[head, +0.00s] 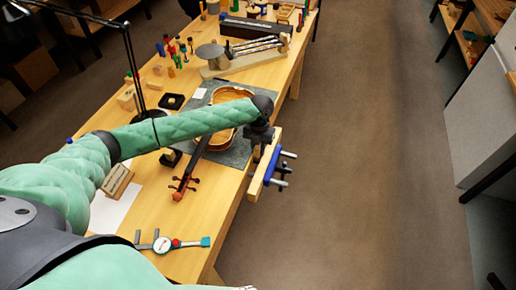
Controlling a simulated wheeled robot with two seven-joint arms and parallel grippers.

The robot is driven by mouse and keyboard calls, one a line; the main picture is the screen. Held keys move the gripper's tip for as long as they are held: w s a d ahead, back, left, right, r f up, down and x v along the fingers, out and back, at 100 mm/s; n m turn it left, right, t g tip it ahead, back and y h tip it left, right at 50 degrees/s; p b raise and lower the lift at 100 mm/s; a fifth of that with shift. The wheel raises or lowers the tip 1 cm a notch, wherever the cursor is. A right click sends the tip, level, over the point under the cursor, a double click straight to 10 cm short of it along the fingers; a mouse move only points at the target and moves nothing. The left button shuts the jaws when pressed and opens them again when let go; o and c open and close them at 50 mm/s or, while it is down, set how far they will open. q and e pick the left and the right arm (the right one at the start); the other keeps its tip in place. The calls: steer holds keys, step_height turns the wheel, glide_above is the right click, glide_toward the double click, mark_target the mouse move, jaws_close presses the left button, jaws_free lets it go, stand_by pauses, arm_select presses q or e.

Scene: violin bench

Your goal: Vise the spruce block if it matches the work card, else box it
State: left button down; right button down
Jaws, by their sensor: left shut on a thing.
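My left gripper (260,135) is at the right edge of the bench, just above and behind the vise (265,172). It is shut on a small pale wooden piece, seemingly the spruce block (257,153), which is mostly hidden by the gripper and the vise. I cannot tell whether the block is between the vise jaws. My right gripper is not in view.
A violin body (232,108) lies on a grey mat (238,152), with its neck toward the front. A dial caliper (170,243) lies near the front. A small black tray (171,101), tools and a lamp stand farther back. The floor at right is clear.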

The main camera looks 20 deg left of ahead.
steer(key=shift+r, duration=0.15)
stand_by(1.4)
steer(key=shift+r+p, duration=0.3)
steer(key=shift+p, duration=0.15)
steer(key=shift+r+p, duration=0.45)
stand_by(2.6)
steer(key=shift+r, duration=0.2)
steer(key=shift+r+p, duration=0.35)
steer(key=shift+p, duration=0.2)
stand_by(1.5)
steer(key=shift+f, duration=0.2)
stand_by(0.5)
